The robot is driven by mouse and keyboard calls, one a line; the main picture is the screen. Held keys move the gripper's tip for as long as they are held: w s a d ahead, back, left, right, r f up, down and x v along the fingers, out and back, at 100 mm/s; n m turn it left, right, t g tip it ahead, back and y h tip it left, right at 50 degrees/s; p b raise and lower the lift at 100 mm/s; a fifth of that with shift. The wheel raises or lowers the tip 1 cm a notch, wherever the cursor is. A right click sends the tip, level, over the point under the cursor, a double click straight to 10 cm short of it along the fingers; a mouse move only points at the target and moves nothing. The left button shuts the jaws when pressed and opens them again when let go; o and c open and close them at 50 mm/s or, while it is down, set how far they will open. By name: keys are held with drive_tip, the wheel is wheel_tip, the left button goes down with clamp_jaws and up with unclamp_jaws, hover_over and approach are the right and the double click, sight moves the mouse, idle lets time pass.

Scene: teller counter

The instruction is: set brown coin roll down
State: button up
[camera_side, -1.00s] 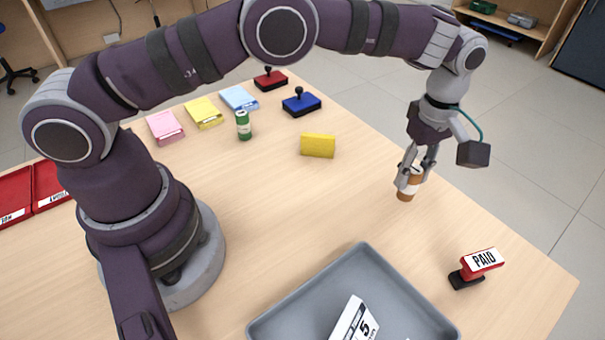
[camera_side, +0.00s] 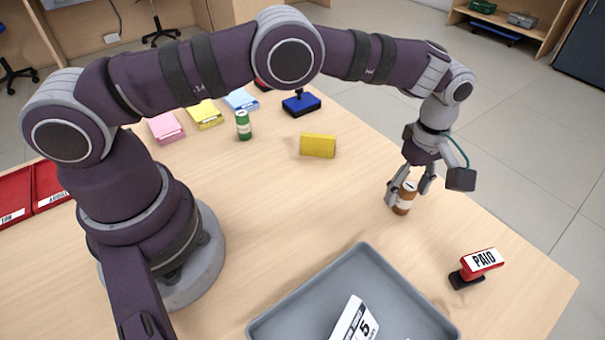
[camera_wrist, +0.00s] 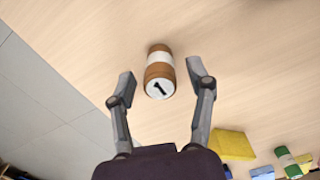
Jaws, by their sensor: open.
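The brown coin roll (camera_side: 404,199), brown with a white band, stands upright on the wooden counter near its right edge. My gripper (camera_side: 408,192) is open, with one finger on either side of the roll. In the wrist view the coin roll (camera_wrist: 159,72) shows its end with a dark mark, between the two spread fingertips of my gripper (camera_wrist: 160,82). Gaps show between the roll and both fingers there.
A grey tray (camera_side: 290,308) with a white card lies at the front. A PAID stamp (camera_side: 477,266) stands right of it. A yellow block (camera_side: 318,146), a green roll (camera_side: 243,125) and a blue stamp pad (camera_side: 301,103) are farther back. Counter around the brown roll is clear.

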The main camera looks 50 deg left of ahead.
sight(411, 186)
wheel_tip(411, 186, up, 7)
drive_tip(key=shift+r, duration=0.15)
drive_tip(key=r, duration=0.1)
drive_tip(key=a+r+m, duration=0.1)
drive_tip(key=r, duration=0.1)
drive_tip(key=shift+a+r, duration=0.1)
drive_tip(key=shift+a, duration=0.05)
drive_tip(key=s+a+r+m+t, duration=0.35)
drive_tip(key=a+r+m, duration=0.2)
drive_tip(key=r, duration=0.35)
drive_tip(key=s+a+m+t, duration=0.1)
drive_tip(key=s+a+m, duration=0.2)
drive_tip(key=s, duration=0.4)
drive_tip(key=s+a+f+m+t, duration=0.1)
drive_tip(key=s+a+m, duration=0.3)
drive_tip(key=s, duration=0.3)
drive_tip(key=shift+s+f+m, duration=0.25)
drive_tip(key=shift+m, duration=0.5)
drive_tip(key=shift+a, duration=0.1)
